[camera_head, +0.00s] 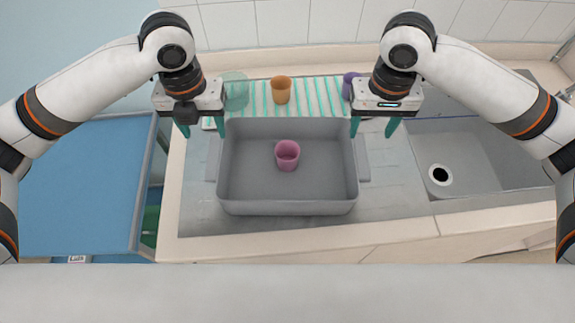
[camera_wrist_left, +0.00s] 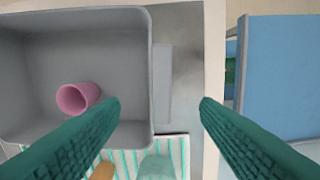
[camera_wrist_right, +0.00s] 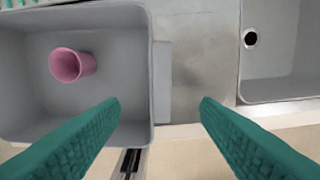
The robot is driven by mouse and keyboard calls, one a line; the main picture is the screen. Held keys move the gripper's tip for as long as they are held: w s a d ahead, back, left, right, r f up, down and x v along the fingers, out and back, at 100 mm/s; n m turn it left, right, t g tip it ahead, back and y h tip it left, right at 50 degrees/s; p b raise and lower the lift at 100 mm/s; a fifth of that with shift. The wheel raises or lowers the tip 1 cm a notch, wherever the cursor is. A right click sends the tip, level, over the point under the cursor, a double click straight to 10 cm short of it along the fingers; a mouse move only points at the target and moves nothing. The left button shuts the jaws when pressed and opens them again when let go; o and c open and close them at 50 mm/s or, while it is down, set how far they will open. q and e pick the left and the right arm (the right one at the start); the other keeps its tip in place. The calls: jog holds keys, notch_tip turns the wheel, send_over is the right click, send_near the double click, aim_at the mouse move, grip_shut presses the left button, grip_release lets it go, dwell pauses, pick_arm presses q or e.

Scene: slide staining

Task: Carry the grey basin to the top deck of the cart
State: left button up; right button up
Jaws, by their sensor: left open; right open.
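The grey basin (camera_head: 287,207) sits on the counter left of the sink, with a pink cup (camera_head: 287,155) standing inside it. It has a flat handle on its left side (camera_head: 211,167) and one on its right (camera_head: 363,160). The cart's blue top deck (camera_head: 75,185) is at the left, beside the counter. My left gripper (camera_head: 203,133) is open above the basin's left side; the left handle (camera_wrist_left: 162,85) lies between its fingers in the left wrist view. My right gripper (camera_head: 373,131) is open above the right side, with the right handle (camera_wrist_right: 162,82) below its fingers. Neither visibly touches the basin.
Behind the basin, a green-striped mat (camera_head: 311,97) holds an orange cup (camera_head: 281,90), a translucent green cup (camera_head: 235,92) and a purple cup (camera_head: 348,84). The sink (camera_head: 475,155) is at the right. The deck's visible surface is clear.

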aim_at(214, 155)
pick_arm(q)
notch_tip(214, 155, down, 11)
jog(key=shift+w+f, duration=0.1)
jog(key=shift+f, duration=0.1)
pick_arm(e)
notch_tip(214, 155, down, 12)
jog(key=shift+w+r, duration=0.1)
jog(key=shift+r, duration=0.15)
pick_arm(q)
grip_shut()
pick_arm(e)
grip_shut()
jog(key=shift+r, duration=0.1)
